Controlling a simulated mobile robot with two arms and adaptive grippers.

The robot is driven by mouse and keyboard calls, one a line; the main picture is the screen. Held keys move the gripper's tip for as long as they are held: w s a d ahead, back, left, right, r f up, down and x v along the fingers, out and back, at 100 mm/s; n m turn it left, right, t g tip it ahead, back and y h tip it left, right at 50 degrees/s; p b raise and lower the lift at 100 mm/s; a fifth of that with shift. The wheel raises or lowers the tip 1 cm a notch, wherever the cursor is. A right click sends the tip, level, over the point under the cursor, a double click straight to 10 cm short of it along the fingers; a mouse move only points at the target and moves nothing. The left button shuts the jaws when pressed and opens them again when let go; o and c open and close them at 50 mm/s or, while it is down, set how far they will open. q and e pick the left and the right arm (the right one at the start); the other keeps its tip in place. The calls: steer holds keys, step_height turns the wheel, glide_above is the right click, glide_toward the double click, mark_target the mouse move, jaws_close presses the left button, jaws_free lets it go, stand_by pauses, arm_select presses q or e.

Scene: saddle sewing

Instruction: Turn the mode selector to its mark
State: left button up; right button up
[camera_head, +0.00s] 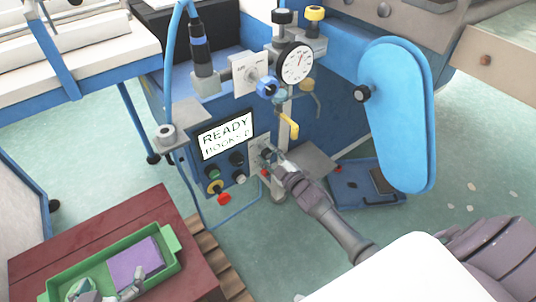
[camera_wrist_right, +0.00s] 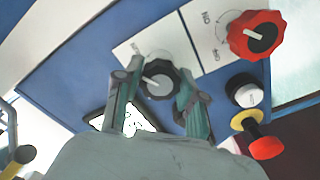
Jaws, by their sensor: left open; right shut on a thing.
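The mode selector, as I take it, is a dark round knob (camera_wrist_right: 158,80) with a white pointer, on a white plate with a printed arc in the right wrist view. The fingers of my right gripper (camera_wrist_right: 153,92) are shut on it, one on each side. In the head view my right gripper (camera_head: 272,160) reaches the white plate beside the display and hides the knob. The display (camera_head: 226,136) reads READY, with a less clear second line. My left gripper (camera_head: 108,288) is open at the bottom left, over the green tray.
A red knob (camera_wrist_right: 256,36) on a plate marked ON is close to the dark one. A white button (camera_wrist_right: 245,92) and a red button (camera_wrist_right: 265,147) are also near. The green tray (camera_head: 172,241) holds a purple block (camera_head: 136,262). A dial gauge (camera_head: 297,63) stands above the panel.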

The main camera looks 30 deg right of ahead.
steer(key=o, duration=1.2)
steer(key=shift+c, duration=0.2)
steer(key=s+d, duration=0.1)
steer(key=s, duration=1.1)
steer(key=shift+d, duration=0.4)
steer(key=shift+f, duration=0.1)
